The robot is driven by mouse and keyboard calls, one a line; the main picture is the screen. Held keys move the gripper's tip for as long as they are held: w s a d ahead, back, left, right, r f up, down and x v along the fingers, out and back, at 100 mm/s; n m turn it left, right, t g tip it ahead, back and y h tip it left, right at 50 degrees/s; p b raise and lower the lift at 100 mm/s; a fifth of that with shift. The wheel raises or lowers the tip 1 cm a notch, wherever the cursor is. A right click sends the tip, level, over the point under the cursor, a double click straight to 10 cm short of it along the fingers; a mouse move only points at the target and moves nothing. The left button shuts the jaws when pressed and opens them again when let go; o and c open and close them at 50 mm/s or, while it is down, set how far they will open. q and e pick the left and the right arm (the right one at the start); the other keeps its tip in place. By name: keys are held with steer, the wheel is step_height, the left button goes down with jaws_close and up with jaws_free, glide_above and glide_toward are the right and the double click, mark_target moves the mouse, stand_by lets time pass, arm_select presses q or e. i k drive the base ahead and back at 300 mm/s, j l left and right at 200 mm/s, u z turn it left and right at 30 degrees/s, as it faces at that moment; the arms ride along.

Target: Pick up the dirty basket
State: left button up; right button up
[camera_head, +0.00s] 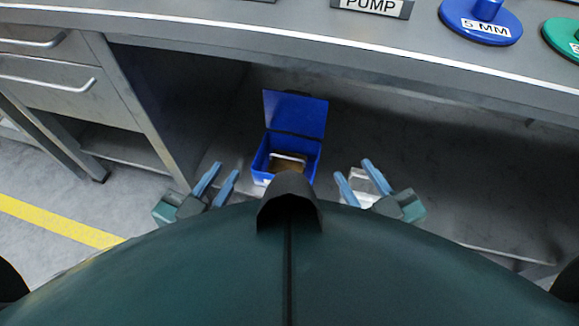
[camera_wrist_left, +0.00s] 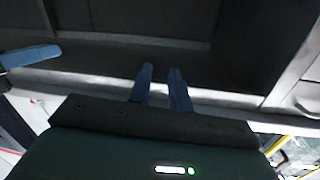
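A blue box (camera_head: 268,160) with its lid (camera_head: 295,113) standing open is on the lower surface under the workbench, near the middle of the head view. Inside it is a small metal-rimmed basket (camera_head: 288,163) with brownish contents; its lower part is hidden. My left gripper (camera_head: 224,171) is open and empty, left of the box and apart from it. Its two fingers also show in the left wrist view (camera_wrist_left: 161,68), with nothing between them. My right gripper (camera_head: 354,169) is open, right of the box. A pale metallic object (camera_head: 366,184) shows between and behind its fingers, partly hidden; contact cannot be told.
The workbench edge (camera_head: 330,45) runs above the box across the view. A drawer cabinet (camera_head: 60,80) stands at the left. On the bench are a PUMP label (camera_head: 371,6), a blue 5 MM disc (camera_head: 481,25) and a green disc (camera_head: 565,38). The lower surface at right looks clear.

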mark_target(280, 160)
steer(key=i+z, duration=0.3)
steer(key=z, duration=0.2)
steer(key=i+j+z, duration=0.1)
steer(key=i+z, duration=0.2)
steer(key=z, duration=0.15)
